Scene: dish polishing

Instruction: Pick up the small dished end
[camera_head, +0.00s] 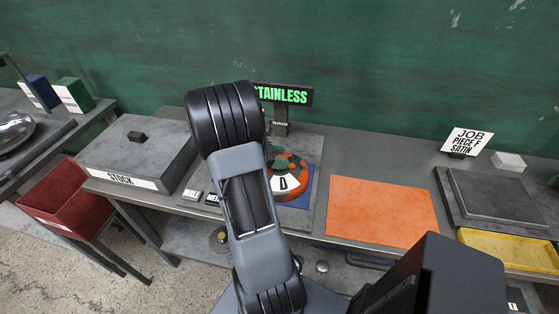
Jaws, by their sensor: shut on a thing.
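No small dished end can be made out with certainty. A shiny silver dished piece (14,129) lies on the side bench at the far left, partly cut off by the picture edge. A small silvery round thing (322,267) shows low under the front edge of the bench; I cannot tell what it is. My arm rises through the middle of the picture and hides part of the bench. My gripper's jaws do not show, so anything in them is hidden.
A grey STOCK block (138,150), an orange mat (381,211), a dark grey plate (494,197) and a yellow tray (507,264) are on the bench. A red bin (62,196) stands left.

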